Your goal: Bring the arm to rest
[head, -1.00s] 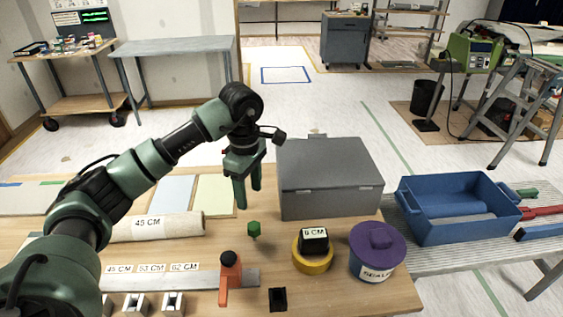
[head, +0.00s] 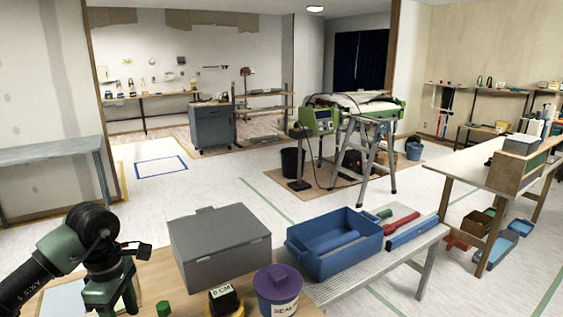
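My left arm comes in at the lower left of the head view. Its green gripper (head: 117,302) hangs downward over the workbench (head: 165,268), left of the grey case (head: 220,246). The two fingers look apart, with nothing seen between them, though the bottom edge of the view cuts them off. My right arm and gripper are not in view.
A small green block (head: 163,308), a black block marked 8 CM (head: 222,299) and a purple lidded tub (head: 278,291) stand near the case. A blue tray (head: 335,262) sits on a grey platform (head: 405,246) to the right. Open floor lies beyond.

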